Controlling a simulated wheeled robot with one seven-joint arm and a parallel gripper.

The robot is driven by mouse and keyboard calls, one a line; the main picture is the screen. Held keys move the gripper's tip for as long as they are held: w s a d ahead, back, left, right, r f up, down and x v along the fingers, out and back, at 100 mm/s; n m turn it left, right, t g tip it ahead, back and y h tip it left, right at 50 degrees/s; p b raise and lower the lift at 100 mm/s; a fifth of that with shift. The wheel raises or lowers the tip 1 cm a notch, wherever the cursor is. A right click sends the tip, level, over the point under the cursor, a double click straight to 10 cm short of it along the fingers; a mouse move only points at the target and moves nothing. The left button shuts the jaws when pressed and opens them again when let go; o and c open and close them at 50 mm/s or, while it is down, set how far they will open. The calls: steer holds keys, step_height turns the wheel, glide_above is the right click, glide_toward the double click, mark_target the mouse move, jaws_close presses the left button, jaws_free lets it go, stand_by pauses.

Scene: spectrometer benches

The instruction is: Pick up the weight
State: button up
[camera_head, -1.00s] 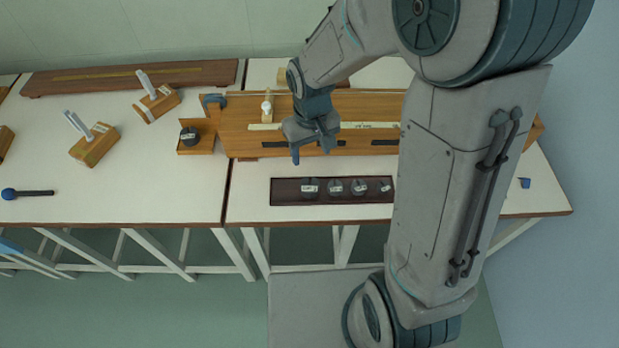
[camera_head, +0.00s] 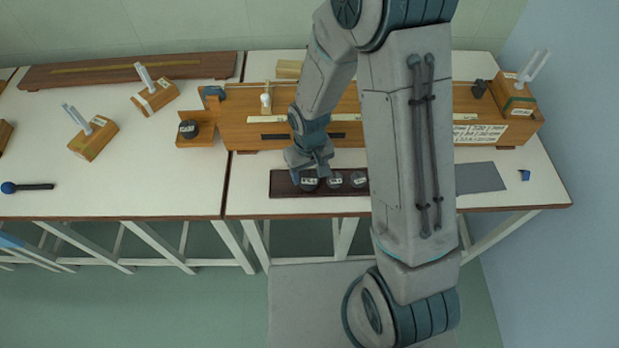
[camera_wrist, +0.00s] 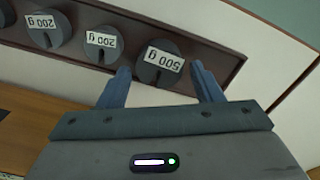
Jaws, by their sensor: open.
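Several dark round weights with white labels sit in a dark tray (camera_head: 285,192) near the front edge of the bench. My arm hides the tray's right end.
A long wooden apparatus (camera_head: 240,130) stands behind the tray. Another dark weight (camera_head: 188,130) sits on its left wooden ledge. Wooden blocks with white prongs (camera_head: 95,138) stand on the left bench. A grey mat (camera_head: 481,177) lies to the right. Bench surface left of the tray is clear.

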steer(key=shift+f, duration=1.3)
steer(key=c, duration=1.1)
steer(key=shift+r, duration=0.15)
